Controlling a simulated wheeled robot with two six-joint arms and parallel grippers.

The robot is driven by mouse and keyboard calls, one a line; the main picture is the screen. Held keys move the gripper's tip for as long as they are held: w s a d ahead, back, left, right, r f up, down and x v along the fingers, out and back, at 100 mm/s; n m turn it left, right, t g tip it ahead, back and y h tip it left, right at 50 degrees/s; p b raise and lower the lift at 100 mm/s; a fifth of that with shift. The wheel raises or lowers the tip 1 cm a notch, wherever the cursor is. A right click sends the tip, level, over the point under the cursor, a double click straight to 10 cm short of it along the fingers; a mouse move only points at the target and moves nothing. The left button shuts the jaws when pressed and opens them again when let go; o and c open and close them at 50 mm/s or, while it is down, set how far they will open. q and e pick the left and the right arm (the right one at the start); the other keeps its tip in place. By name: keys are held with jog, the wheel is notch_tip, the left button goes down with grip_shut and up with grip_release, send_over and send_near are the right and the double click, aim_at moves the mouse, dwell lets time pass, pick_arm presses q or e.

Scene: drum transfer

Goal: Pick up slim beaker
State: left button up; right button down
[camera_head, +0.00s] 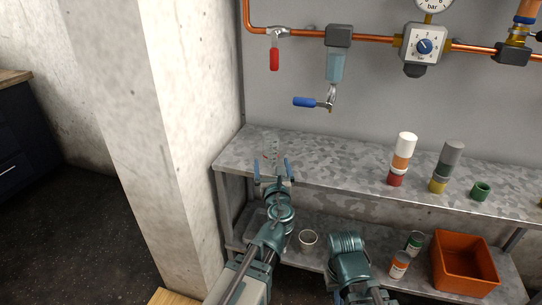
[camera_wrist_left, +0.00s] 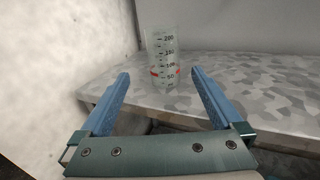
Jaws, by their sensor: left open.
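The slim beaker (camera_wrist_left: 162,62) is a clear, upright glass with black graduation marks and a red line near the bottom. It stands on the grey metal shelf top, near its left end. In the head view the beaker (camera_head: 272,149) is faint and shows just beyond my left gripper (camera_head: 271,170). In the left wrist view my left gripper (camera_wrist_left: 160,90) is open, with its two blue fingers apart and the beaker beyond them, roughly centred between them. Nothing is between the fingers. My right arm shows at the bottom of the head view; its jaws cannot be made out.
The upper shelf (camera_head: 340,165) holds stacked containers (camera_head: 402,160), another stack (camera_head: 447,168) and a green cup (camera_head: 481,191) to the right. The lower shelf has a white cup (camera_head: 308,240), small cans (camera_head: 399,264) and an orange bin (camera_head: 463,262). A concrete pillar (camera_head: 190,110) stands close at left.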

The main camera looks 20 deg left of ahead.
aim_at(270, 134)
pick_arm(q)
jog(key=x, duration=0.8)
jog(key=shift+w+a, duration=0.15)
jog(key=shift+w, duration=0.2)
jog(key=shift+d+x, duration=0.15)
jog(key=shift+x, duration=1.15)
jog(key=shift+d+x, duration=0.15)
jog(key=shift+x, duration=1.15)
jog(key=shift+f, duration=0.1)
jog(key=c, duration=1.4)
jog(key=shift+o, duration=0.2)
jog(key=shift+r+p, duration=0.4)
jog(key=shift+r, duration=0.05)
notch_tip(270, 134, up, 3)
jog(key=p, duration=0.2)
jog(key=shift+f+p, duration=0.15)
jog(key=shift+p, duration=0.15)
jog(key=s+d+r+p, duration=0.1)
jog(key=s+d, duration=0.8)
jog(key=s, duration=0.4)
jog(key=shift+r, duration=0.2)
